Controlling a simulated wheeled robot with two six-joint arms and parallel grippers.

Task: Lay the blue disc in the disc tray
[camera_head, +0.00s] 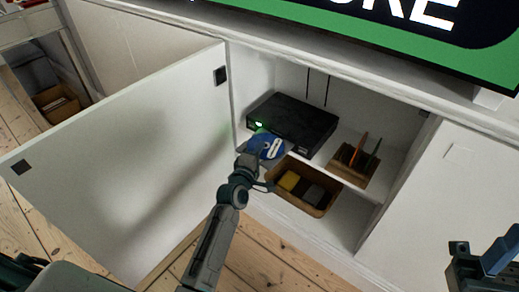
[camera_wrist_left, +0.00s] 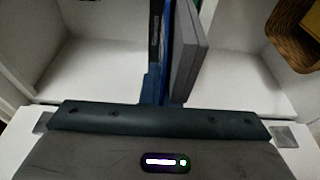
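The blue disc (camera_head: 271,147), with a white mark on its face, is at the cabinet opening in front of the black disc player (camera_head: 293,122). My left gripper (camera_head: 256,155) is at the disc's lower left edge. I cannot make out a disc tray; the disc and gripper cover part of the player's front. My right gripper (camera_head: 487,262) is at the right edge, partly cut off, away from the cabinet.
A white cabinet door (camera_head: 125,165) stands open to the left of my left arm. A wooden rack (camera_head: 351,167) with thin upright pieces stands right of the player. Below is a brown basket (camera_head: 322,207) with yellow and dark items. A shelf wall bounds the right side.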

